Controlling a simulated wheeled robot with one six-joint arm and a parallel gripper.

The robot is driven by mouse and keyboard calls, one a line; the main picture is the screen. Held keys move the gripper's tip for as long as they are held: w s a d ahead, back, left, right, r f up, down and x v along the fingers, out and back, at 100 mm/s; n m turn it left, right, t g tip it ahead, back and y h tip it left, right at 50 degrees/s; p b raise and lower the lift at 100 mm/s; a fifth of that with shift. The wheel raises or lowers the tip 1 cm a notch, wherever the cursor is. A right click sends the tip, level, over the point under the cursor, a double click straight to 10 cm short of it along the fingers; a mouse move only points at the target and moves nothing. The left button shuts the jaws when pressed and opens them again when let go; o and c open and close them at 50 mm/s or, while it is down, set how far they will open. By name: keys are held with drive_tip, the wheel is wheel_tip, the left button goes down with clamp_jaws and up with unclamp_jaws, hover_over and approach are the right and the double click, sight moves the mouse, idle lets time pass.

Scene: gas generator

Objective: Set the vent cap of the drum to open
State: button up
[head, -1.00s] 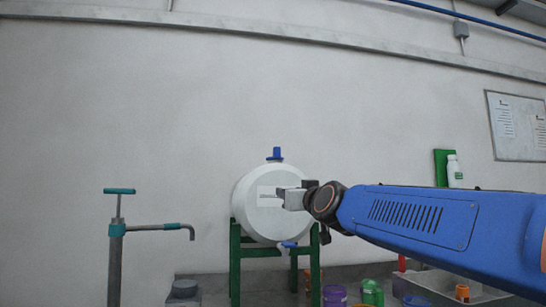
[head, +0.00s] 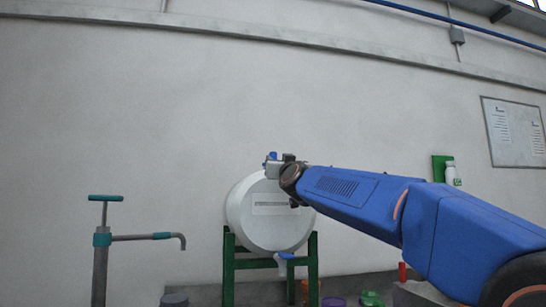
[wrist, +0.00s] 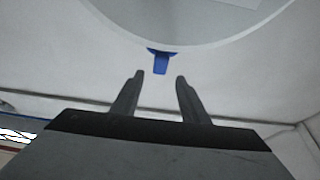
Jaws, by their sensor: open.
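The white drum (head: 262,222) lies on its side on a green stand, its round end facing me. The blue vent cap (head: 271,155) stands on top of the drum, partly hidden behind my gripper (head: 279,166). In the wrist view, a blue piece (wrist: 160,62), which looks like the cap, sits at the edge of a pale round shape. It is just beyond the gap between my two dark fingers (wrist: 160,82). My gripper is open, with nothing between the fingers. Whether the fingers touch the cap does not show.
A blue-handled tap (head: 285,257) is at the drum's lower front, within the green stand (head: 229,270). A pump with a teal handle (head: 105,198) stands at left. Several colourful containers are low at right.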

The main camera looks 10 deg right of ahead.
sight(274, 156)
drive_tip(key=x, duration=0.9)
drive_tip(key=shift+w, duration=0.15)
clamp_jaws()
